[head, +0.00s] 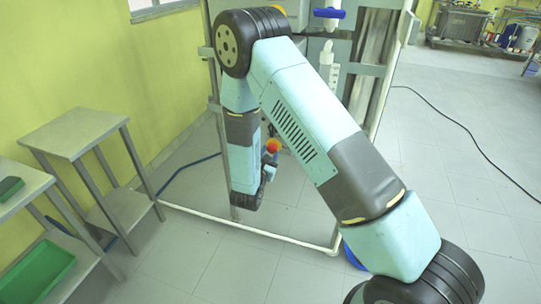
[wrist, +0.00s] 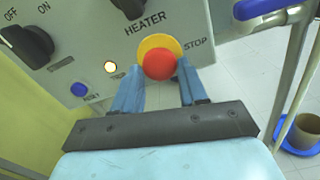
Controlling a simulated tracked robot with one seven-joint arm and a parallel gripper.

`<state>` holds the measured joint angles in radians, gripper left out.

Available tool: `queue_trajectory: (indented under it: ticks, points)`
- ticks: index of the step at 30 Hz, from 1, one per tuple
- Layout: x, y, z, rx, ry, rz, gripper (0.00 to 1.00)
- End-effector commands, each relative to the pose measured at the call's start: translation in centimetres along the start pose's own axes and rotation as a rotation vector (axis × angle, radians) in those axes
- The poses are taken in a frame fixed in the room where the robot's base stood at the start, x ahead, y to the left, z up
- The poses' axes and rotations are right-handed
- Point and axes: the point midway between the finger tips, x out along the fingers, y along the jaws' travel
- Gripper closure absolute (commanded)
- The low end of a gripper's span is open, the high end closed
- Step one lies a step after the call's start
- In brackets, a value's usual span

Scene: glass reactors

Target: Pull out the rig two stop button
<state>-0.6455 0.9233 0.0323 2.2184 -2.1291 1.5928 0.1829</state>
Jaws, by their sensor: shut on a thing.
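The stop button is a round red knob (wrist: 159,65) on a yellow collar (wrist: 173,46), beside the word STOP on a grey control panel (wrist: 95,40) in the wrist view. My gripper (wrist: 160,82) has its two blue fingers on either side of the red knob, shut on it. The knob's lower part shows between the fingers. No rig number is readable. In the head view my arm bends over and down in front of the metal rig frame (head: 370,65). A small red round thing (head: 272,146) shows beside my arm there; I cannot tell if it is the same button.
The panel also carries black knobs (wrist: 26,44), a lit lamp (wrist: 110,66) and a blue button (wrist: 79,89). A blue valve handle (head: 329,13) sits on the rig. Metal tables (head: 75,135) stand left. A cable (head: 450,118) lies on open floor at right.

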Motion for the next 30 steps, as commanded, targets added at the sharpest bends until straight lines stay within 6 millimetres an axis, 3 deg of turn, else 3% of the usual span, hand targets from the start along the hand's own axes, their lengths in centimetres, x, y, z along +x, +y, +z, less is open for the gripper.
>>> queue_trajectory:
  ticks: [4,25,26,30]
  points:
    - [0.0,-0.1,0.0,-0.001,0.000,-0.002,1.00]
    - [-1.2,-0.2,-0.1,-0.002,0.001,-0.002,1.00]
    - [-1.2,-0.2,-0.1,-0.002,0.002,-0.002,0.55]
    - [-1.2,-0.1,0.0,-0.002,0.001,-0.002,0.42]
